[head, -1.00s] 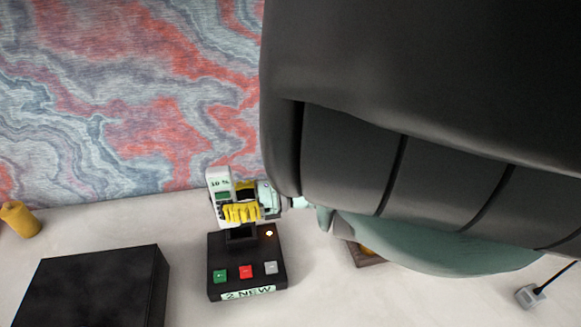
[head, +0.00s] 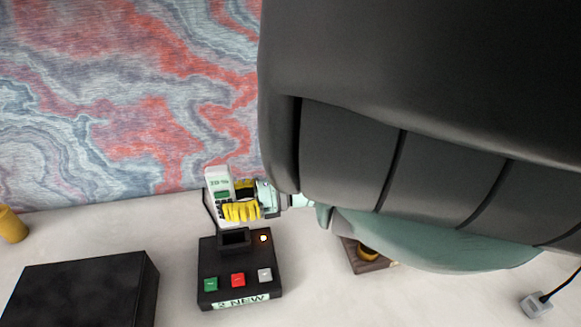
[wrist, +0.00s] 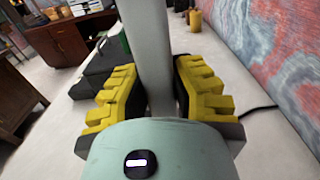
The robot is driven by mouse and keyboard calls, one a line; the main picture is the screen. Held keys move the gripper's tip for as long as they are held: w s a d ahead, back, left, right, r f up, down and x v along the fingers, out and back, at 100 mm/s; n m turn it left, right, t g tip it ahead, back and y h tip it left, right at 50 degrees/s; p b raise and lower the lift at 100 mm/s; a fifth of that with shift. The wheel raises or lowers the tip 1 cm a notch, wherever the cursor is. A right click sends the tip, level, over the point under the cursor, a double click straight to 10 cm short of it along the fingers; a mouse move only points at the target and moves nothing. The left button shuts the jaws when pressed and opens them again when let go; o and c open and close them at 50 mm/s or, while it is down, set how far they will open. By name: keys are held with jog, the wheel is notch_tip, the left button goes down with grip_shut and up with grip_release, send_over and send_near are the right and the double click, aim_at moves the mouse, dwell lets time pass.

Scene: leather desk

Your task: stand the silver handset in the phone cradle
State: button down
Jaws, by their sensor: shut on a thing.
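In the wrist view the handset (wrist: 147,45) rises as a plain grey bar between the fingers (wrist: 155,95). The black phone cradle (head: 240,267) stands on the desk just below the handset in the head view. It has green, red and white buttons, a lit lamp and a "2 NEW" label. Its dark slot (head: 233,237) shows open, with the handset apart from it. The handset's lower end is partly hidden by my fingers.
A black box (head: 80,290) stands left of the cradle, with a yellow cylinder (head: 11,225) beyond it. A wooden tray (head: 372,265) with a yellow item lies to the right, partly under my arm. A grey plug (head: 535,304) lies far right.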

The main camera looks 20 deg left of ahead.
aim_at(234, 226)
jog(key=shift+f+b, duration=1.65)
jog(key=shift+f, duration=0.5)
jog(key=shift+f+b, duration=1.95)
jog(key=shift+f, duration=0.1)
jog(key=c, duration=0.9)
grip_release()
jog(key=shift+o, duration=0.2)
jog(key=shift+r, duration=0.1)
jog(key=shift+w+r, duration=0.2)
jog(key=shift+r, duration=1.45)
jog(key=shift+s+r, duration=0.1)
jog(key=shift+r, duration=3.15)
